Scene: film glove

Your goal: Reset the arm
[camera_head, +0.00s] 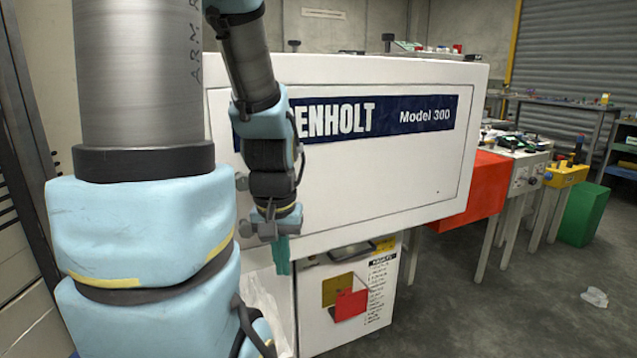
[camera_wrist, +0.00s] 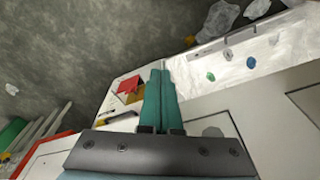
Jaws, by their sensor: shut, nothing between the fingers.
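My gripper (camera_head: 283,256) hangs at the end of my blue and grey arm, in front of the large white machine (camera_head: 385,180) with a dark blue "ENHOLT Model 300" label. Its teal fingers point down, near the machine's lower front edge. In the wrist view my gripper (camera_wrist: 162,75) shows two teal fingers side by side, closed together with nothing between them. My upper arm covers much of the left side of the head view.
A red box-like unit (camera_head: 470,190), a yellow unit (camera_head: 566,175) and a green bin (camera_head: 583,212) stand along the right. Crumpled clear plastic (camera_head: 595,297) lies on the grey floor, which is otherwise open at front right. Workbenches (camera_head: 560,105) stand behind.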

